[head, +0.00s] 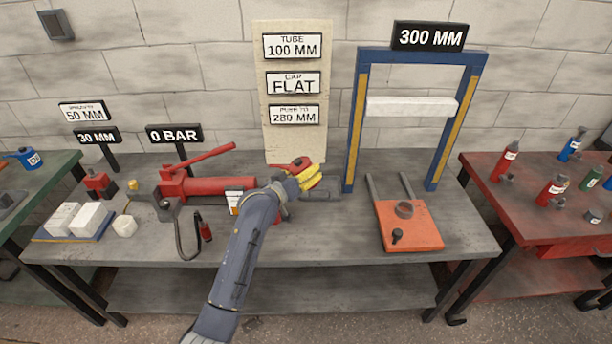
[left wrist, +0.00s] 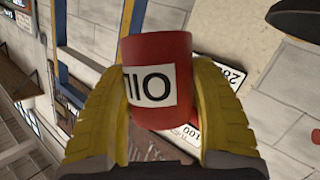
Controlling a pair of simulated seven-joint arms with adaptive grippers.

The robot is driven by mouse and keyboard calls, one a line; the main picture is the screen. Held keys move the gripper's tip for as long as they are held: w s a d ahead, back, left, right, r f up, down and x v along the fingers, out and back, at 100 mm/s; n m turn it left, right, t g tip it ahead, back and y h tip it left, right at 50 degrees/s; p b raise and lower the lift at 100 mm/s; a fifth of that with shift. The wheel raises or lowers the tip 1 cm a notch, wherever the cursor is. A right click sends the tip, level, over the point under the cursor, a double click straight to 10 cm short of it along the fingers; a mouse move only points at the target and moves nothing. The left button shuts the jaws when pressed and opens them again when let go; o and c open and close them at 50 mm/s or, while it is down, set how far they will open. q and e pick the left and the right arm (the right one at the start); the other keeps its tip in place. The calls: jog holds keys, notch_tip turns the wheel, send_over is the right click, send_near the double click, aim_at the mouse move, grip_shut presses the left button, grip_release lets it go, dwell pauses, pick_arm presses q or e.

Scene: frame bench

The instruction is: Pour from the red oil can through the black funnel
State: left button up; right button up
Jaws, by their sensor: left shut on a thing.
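The red oil can (left wrist: 160,50) has a white label reading OIL and sits between the two yellow fingers of my left gripper (left wrist: 158,100), which is shut on it. In the head view, red of the can (head: 286,168) shows around the yellow fingers of my left gripper (head: 308,178), above the middle of the bench near the red pump's right end. I cannot tell how far the can is tilted. I cannot make out the black funnel; my arm hides part of the pump there. My right gripper is not in view.
The red hand pump (head: 205,187) lies on the grey bench (head: 340,235), with a hose in front. The blue press frame (head: 355,120) and orange plate (head: 410,232) stand at right. White blocks (head: 75,218) lie at left. The sign board (head: 293,140) stands behind.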

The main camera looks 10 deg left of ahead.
pick_arm(q)
jog(key=shift+d+f+n+t+h, duration=0.15)
jog(key=shift+n+t+h, duration=0.1)
jog(key=shift+n, duration=0.25)
jog(key=shift+d+f+n+t+h, duration=0.15)
jog(key=shift+n+t, duration=0.1)
jog(key=shift+n, duration=0.25)
jog(key=shift+n+t, duration=0.4)
jog(key=shift+n, duration=0.1)
jog(key=shift+a, duration=0.1)
jog(key=shift+r+n, duration=0.15)
jog(key=shift+n, duration=0.15)
dwell(0.4)
jog(key=shift+r+t+h, duration=0.25)
jog(key=shift+t+h, duration=0.05)
jog(key=shift+n, duration=0.3)
jog(key=shift+a+r+n, duration=0.15)
jog(key=shift+r+n, duration=0.15)
jog(key=shift+r, duration=0.05)
jog(key=shift+a+r+n+t, duration=0.1)
jog(key=shift+r+n+t, duration=0.2)
jog(key=shift+r+t, duration=0.1)
